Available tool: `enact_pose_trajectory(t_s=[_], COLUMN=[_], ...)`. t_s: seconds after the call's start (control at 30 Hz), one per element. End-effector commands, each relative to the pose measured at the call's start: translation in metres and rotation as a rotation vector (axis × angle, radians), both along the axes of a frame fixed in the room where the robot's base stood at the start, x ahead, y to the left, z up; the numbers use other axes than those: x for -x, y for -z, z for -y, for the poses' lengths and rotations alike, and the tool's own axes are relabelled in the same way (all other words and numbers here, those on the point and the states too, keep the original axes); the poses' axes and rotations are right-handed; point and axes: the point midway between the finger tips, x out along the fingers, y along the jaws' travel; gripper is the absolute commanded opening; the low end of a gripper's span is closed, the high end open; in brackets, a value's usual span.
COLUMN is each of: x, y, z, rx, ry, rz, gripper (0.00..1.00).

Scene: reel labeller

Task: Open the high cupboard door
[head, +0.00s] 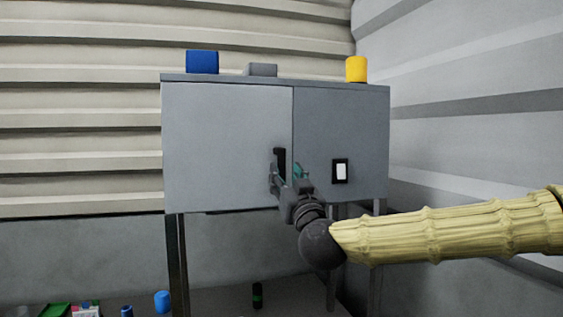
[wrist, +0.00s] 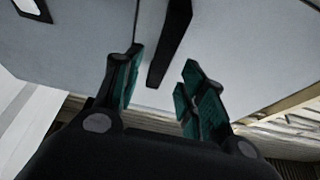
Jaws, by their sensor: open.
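The grey cupboard (head: 225,140) stands raised on legs against the back wall. Its door is the lighter left panel, and it looks closed, flush beside the darker right panel (head: 335,125). A black vertical handle (head: 279,156) sits near the door's right edge. My gripper (head: 288,178) is at the handle, partly covering its lower part. In the wrist view my gripper (wrist: 158,80) is open, with one green-padded finger on each side of the handle (wrist: 170,42). The fingers look apart from the handle. Whether the handle reaches down between the pads is hard to tell.
A white switch (head: 340,171) is on the right panel. Several small items, including a blue bottle (head: 162,301), stand below.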

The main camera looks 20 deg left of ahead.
Motion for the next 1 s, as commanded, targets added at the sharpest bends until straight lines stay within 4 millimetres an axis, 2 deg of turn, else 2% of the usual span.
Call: enact_pose_trajectory(t_s=[0.1,0.3,0.73,0.93,0.97,1.0], x=[-0.015,-0.029,-0.035,-0.035,-0.035,-0.035], y=[-0.01,-0.016,-0.017,-0.017,-0.017,-0.017], z=[-0.009,-0.02,-0.023,-0.023,-0.023,-0.023], rx=[-0.002,-0.001,0.0,0.0,0.0,0.0], ry=[0.002,0.001,0.001,0.001,0.001,0.001], rz=[-0.003,-0.001,0.0,0.0,0.0,0.0], gripper=[0.41,0.41,0.41,0.05,0.0,0.0])
